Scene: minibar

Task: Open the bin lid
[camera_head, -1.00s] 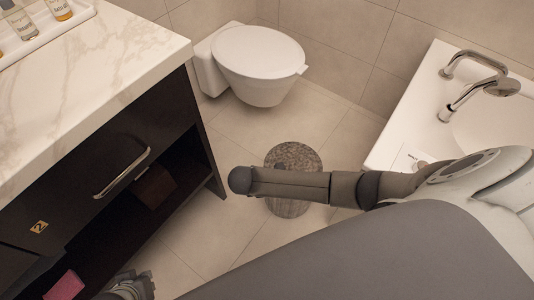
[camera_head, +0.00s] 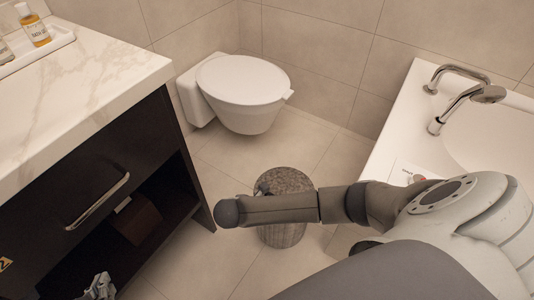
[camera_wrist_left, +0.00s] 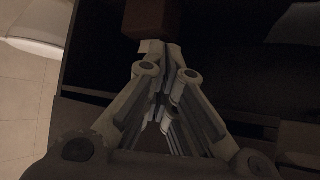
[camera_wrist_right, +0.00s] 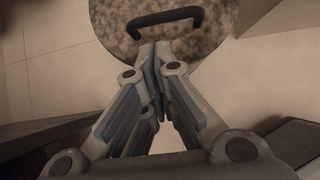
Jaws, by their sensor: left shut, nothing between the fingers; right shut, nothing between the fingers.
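The bin (camera_head: 283,234) is a grey-brown speckled cylinder standing on the floor, partly hidden behind my arm. Its round lid (camera_wrist_right: 213,32) shows in the right wrist view with a black arched handle (camera_wrist_right: 151,17) on it. My right gripper (camera_wrist_right: 155,52) is shut and empty, its tips pointing at the lid just short of the handle; I cannot tell whether they touch.
A dark cabinet (camera_head: 105,165) with a metal handle and pale marble top (camera_head: 90,80) stands at the left. A white toilet (camera_head: 242,85) is behind the bin, and a white tub (camera_head: 395,120) with a tap is at the right. Tiled floor is free around the bin.

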